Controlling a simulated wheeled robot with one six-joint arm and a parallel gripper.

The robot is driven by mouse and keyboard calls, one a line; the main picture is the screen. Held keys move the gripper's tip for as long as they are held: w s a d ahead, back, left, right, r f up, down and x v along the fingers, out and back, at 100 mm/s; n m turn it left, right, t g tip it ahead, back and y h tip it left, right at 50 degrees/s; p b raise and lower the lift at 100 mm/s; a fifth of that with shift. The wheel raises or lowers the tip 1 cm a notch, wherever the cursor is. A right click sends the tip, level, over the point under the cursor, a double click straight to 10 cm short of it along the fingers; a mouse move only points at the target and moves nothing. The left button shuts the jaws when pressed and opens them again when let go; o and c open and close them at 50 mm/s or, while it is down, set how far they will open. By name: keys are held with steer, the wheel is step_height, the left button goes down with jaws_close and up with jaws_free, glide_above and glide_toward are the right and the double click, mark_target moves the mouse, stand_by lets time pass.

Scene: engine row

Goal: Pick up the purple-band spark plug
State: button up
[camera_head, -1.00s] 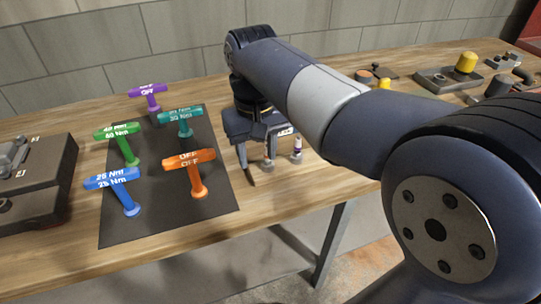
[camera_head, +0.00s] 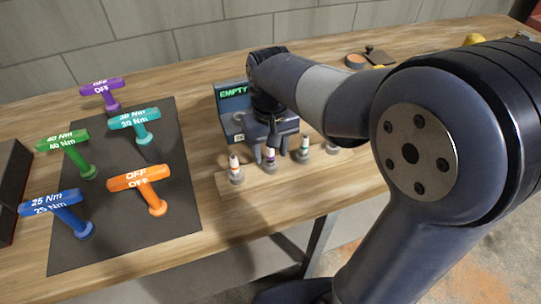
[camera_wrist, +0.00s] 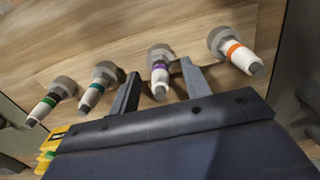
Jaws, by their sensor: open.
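The purple-band spark plug (camera_wrist: 160,70) is white with a purple band and a grey base. In the wrist view it shows between my gripper's (camera_wrist: 160,68) two spread fingers, with space on both sides. In the head view my gripper (camera_head: 270,150) points down at the row, and the purple-band plug (camera_head: 270,162) shows partly below it. The gripper is open and holds nothing. I cannot tell exactly how far the fingers reach down along the plug.
An orange-band plug (camera_wrist: 234,51), a teal-band plug (camera_wrist: 96,90) and a green-band plug (camera_wrist: 46,103) stand in the same row. A display reading EMPTY (camera_head: 234,93) is behind. A dark mat (camera_head: 120,215) with several coloured T-handle tools lies left.

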steer(key=shift+f, duration=0.55)
jaws_close()
